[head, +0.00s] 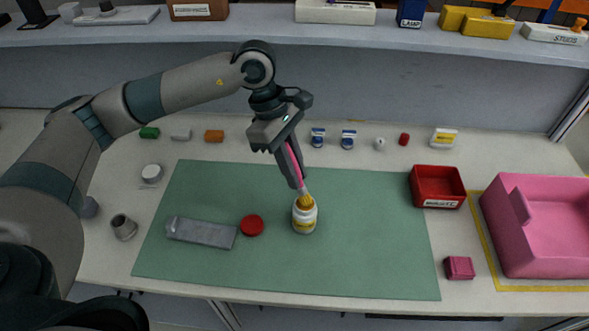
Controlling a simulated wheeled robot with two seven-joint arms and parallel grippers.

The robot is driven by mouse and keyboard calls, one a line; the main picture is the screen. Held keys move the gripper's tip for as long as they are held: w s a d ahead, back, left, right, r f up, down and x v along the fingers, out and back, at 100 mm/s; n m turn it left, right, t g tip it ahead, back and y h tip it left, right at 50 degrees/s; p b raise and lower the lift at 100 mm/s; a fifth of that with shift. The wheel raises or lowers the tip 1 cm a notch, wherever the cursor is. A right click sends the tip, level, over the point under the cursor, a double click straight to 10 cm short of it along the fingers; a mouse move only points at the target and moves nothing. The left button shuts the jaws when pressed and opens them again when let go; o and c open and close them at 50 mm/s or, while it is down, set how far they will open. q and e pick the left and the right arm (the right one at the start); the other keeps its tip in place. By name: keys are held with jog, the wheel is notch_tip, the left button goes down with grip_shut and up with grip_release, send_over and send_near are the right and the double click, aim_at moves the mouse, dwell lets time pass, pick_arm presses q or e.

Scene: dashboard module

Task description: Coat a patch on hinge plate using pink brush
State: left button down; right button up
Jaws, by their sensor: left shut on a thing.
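My left gripper (291,165) is shut on the pink brush (294,161), above the middle of the green mat (350,258). The brush points down, and its yellowish bristles (305,201) are at the mouth of a small white jar with a yellow label (304,220). I cannot tell how deep the bristles are in the jar. The grey metal hinge plate (201,232) lies flat on the mat's left part. A round red lid (252,225) lies between plate and jar. My right gripper is not in view.
A red tray (437,187), a pink bin (545,225) and a small pink block (459,268) stand at the right. A metal cup (123,227) stands left of the mat. Small parts line the table's back under a shelf (300,36). The mat's right part is clear.

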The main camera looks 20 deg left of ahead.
aim_at(294, 160)
pick_arm(q)
jog(key=shift+f, duration=0.1)
dwell(0.3)
jog(key=shift+r, duration=0.6)
jog(key=shift+r+p, duration=0.9)
jog(key=shift+r, duration=2.05)
jog(key=shift+f, duration=0.1)
jog(key=f+m, duration=0.1)
jog(key=s+f+m+g, duration=0.1)
jog(key=m, duration=0.1)
jog(key=shift+a+b, duration=0.15)
jog(key=shift+b, duration=0.15)
jog(key=s+a+f+m+g+y+b, duration=0.1)
jog(key=s+f+m+y, duration=0.1)
jog(key=m, duration=0.5)
jog(key=s+a+f+m+g+y, duration=0.1)
jog(key=s+f+m+y, duration=0.1)
jog(key=f+m, duration=0.2)
jog(key=m, duration=0.3)
jog(key=shift+a+b, duration=0.4)
